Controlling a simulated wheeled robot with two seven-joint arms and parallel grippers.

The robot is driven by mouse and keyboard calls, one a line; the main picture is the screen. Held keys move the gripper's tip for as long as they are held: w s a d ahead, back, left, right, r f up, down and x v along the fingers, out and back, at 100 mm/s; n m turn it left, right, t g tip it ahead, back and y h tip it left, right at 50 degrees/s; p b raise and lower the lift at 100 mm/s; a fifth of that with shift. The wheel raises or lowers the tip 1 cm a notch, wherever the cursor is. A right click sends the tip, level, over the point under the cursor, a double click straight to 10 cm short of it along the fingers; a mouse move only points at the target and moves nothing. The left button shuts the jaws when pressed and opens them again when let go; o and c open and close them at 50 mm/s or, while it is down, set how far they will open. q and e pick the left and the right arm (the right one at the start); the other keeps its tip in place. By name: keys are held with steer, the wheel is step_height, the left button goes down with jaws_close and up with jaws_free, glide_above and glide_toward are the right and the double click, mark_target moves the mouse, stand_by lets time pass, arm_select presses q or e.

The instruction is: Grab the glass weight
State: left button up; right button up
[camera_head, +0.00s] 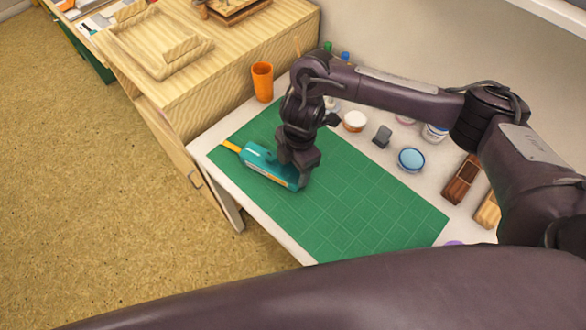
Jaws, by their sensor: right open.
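A round, glossy light-blue piece with a dark rim (411,159) sits on the white table just beyond the green mat's right back edge; it looks like the glass weight, though I cannot be sure. My right gripper (296,174) is open and points down over the right end of a teal tool with a yellow tip (262,160) on the mat. The gripper hides part of that tool, and I cannot tell whether they touch. The blue piece is well to the right of my right gripper, apart from it. My left gripper is not in view.
The green mat (365,205) is bare to the right of the tool. A grey block (382,137), a white-topped jar (355,121) and brown wooden blocks (461,180) line the table's back. An orange cup (262,82) stands by the wooden cabinet (215,80).

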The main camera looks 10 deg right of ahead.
steer(key=shift+r, duration=0.1)
steer(key=c, duration=1)
